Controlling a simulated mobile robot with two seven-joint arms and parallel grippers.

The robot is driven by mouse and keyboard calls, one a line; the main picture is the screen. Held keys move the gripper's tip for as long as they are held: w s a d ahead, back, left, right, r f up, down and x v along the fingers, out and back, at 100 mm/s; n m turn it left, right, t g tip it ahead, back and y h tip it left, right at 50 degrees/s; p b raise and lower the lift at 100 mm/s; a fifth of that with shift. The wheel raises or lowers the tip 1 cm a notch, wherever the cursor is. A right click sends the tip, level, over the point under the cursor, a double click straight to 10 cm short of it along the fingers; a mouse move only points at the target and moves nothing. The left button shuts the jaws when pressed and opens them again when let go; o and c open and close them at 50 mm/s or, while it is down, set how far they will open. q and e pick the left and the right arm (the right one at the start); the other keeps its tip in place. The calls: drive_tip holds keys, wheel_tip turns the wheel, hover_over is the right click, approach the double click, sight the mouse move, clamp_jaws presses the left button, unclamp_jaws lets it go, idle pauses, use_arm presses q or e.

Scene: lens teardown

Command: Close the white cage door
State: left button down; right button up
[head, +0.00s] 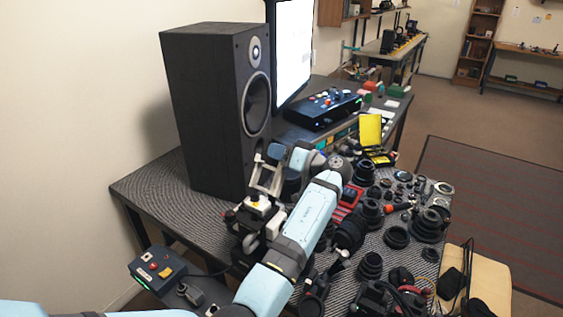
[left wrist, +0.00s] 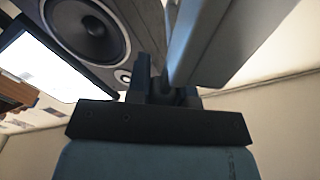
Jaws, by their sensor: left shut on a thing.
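A pale whitish-grey frame (head: 268,178), which looks like the cage door, stands tilted above a small box with a yellow and white top (head: 258,203) at the table's left part, in front of the speaker. My left gripper (head: 262,159) is at the upper end of this frame, partly hidden by its own wrist. In the left wrist view the fingers (left wrist: 162,88) are shut on a smooth grey-white panel (left wrist: 225,40) that extends up and right. I cannot tell whether the door touches its closed position. My right gripper is not in view.
A tall black speaker (head: 208,110) stands close behind the gripper, with a bright screen (head: 293,50) beside it. Several black lens parts (head: 397,237) crowd the table to the right. A control box (head: 157,267) sits at the lower left. A yellow case (head: 370,130) stands open behind.

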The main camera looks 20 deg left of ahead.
use_arm(q)
drive_tip(key=shift+s+a+r+n+b, duration=0.1)
drive_tip(key=shift+s+r+n+b, duration=0.2)
drive_tip(key=shift+s+n+b, duration=0.75)
drive_tip(key=shift+s+a+r+n+b, duration=0.1)
drive_tip(key=shift+s+r+n+b, duration=0.4)
drive_tip(key=shift+b, duration=1.05)
drive_tip(key=shift+s+a+r+n+b, duration=0.1)
drive_tip(key=shift+s+n+b, duration=0.5)
drive_tip(key=shift+n+b, duration=0.55)
drive_tip(key=c, duration=1)
unclamp_jaws()
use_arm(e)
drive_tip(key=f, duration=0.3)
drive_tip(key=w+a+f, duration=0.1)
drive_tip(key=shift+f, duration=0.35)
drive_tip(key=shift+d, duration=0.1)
